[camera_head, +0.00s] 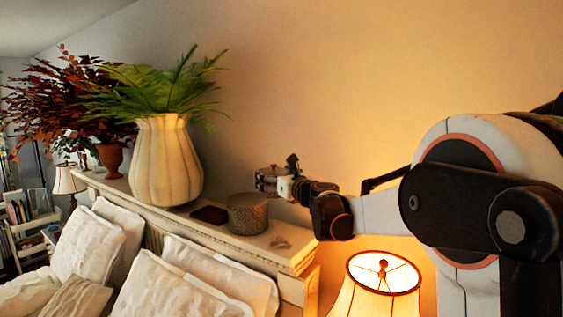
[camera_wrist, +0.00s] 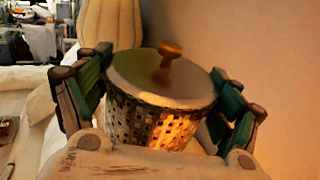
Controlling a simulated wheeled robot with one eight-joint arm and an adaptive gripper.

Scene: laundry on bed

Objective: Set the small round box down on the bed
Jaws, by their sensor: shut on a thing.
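In the wrist view, a small round box (camera_wrist: 150,122) with a perforated wall, a flat lid and a brown knob sits between the green-padded fingers of my gripper (camera_wrist: 162,100). The fingers are shut on its sides, and the box looks about upright. In the head view, my gripper (camera_head: 272,181) is near the wall, level with or above the headboard shelf; the held box is too small there to make out clearly. The bed (camera_head: 22,293), with white pillows, lies at the lower left of the head view, to the left of my gripper.
The headboard shelf (camera_head: 226,233) carries a ribbed vase (camera_head: 165,165) with fern, a patterned round container (camera_head: 247,215) and a dark flat item (camera_head: 209,214). A lit lamp (camera_head: 375,298) stands below my arm. Pillows (camera_head: 175,288) line the headboard. The wall is close on the right.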

